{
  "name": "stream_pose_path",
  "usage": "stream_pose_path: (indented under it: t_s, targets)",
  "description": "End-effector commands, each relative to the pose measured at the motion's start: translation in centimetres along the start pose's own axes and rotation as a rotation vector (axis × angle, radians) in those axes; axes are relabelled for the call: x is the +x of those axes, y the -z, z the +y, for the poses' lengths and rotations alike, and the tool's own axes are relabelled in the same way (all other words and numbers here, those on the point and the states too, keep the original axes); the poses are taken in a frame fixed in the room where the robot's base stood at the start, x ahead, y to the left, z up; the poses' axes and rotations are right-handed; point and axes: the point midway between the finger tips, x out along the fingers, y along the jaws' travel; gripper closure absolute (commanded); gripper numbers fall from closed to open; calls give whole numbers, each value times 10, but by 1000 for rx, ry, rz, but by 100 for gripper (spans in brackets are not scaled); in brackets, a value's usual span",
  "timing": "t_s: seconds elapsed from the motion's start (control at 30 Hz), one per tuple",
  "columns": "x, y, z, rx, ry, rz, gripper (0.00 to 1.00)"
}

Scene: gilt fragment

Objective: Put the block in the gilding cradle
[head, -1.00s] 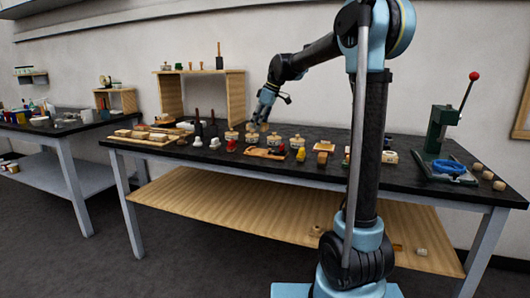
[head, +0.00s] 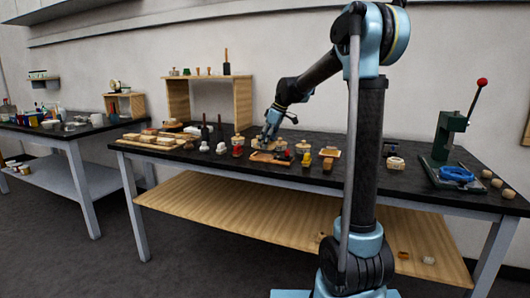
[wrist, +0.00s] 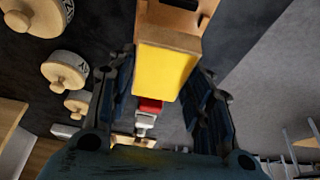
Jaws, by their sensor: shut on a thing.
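The block (wrist: 165,72) has a bright yellow face and a tan wooden edge. It sits between the two dark fingers of my gripper (head: 269,136) in the wrist view, and the gripper is shut on it. In the head view my gripper is low over the middle of the black bench, among small items; the block is too small to make out there. A tan wooden piece with a dark opening (wrist: 182,14) shows just beyond the block in the wrist view. I cannot tell whether it is the gilding cradle.
Round lidded pots (wrist: 66,70) line the left of the wrist view. A red-and-white item (wrist: 148,108) lies below the block. On the black bench (head: 415,182), a green lever press (head: 447,135) stands right, a wooden shelf (head: 242,103) behind, and pale blocks (head: 155,141) left.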

Motion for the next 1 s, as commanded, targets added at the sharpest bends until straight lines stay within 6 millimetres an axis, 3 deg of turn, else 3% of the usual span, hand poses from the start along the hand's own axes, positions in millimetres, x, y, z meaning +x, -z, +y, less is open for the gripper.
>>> stream_pose_path:
  t_s: [0.33,0.7,0.73,0.8,1.0]
  targets:
    - [35,-14,0,-1,0,0,78]
    - [40,-16,0,-1,0,0,78]
    - [39,-16,0,-1,0,0,47]
    - [39,-16,0,-1,0,0,34]
    - [39,-15,-1,-1,1,0,34]
